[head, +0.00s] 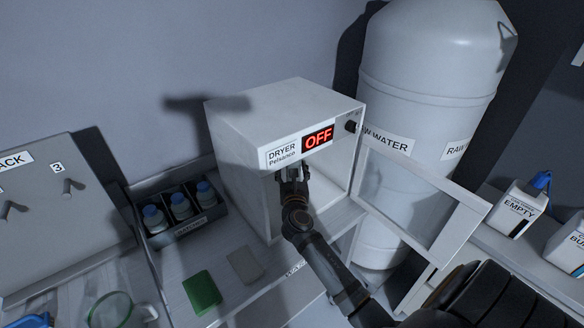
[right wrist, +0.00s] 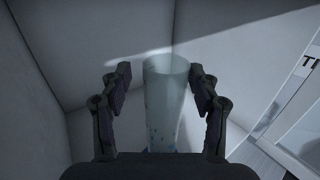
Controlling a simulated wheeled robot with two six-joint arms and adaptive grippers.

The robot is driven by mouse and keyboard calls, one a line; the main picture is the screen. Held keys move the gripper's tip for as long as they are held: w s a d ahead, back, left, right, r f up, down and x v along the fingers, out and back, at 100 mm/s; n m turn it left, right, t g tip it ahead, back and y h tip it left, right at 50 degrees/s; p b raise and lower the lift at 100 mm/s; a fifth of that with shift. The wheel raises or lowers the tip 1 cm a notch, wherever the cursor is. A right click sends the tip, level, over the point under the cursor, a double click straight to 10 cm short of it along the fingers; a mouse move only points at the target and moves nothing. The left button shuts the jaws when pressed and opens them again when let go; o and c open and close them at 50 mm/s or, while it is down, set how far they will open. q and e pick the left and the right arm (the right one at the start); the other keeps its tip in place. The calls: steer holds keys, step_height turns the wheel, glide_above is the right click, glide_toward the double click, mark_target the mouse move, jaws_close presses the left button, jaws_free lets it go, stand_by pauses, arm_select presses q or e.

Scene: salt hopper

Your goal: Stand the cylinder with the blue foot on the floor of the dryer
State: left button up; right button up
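The clear glass cylinder (right wrist: 165,100) shows in the right wrist view inside the pale-walled box, with a little blue near its lower end. It looks upright, but its contact with the floor is hidden. My right gripper (right wrist: 160,85) is open around it: a gap shows at the left finger, and the right finger is close to or touching the glass. In the head view my right gripper (head: 292,174) reaches into the open front of the dryer (head: 240,150), and the cylinder cannot be made out there. My left gripper is not in view.
The dryer door (head: 462,228) hangs open to the right, near my arm. A black tray of blue-capped bottles (head: 181,206), a green block (head: 202,292) and a grey pad (head: 245,265) lie left of the arm. A large raw water tank (head: 420,90) stands behind right.

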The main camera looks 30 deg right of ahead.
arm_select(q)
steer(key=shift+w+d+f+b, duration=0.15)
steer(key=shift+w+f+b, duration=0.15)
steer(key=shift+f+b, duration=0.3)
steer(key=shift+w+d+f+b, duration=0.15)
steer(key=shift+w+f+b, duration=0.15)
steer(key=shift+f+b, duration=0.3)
arm_select(e)
steer(key=v, duration=1.1)
steer(key=shift+s, duration=0.15)
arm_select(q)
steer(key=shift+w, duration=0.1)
arm_select(e)
steer(key=shift+f, duration=0.1)
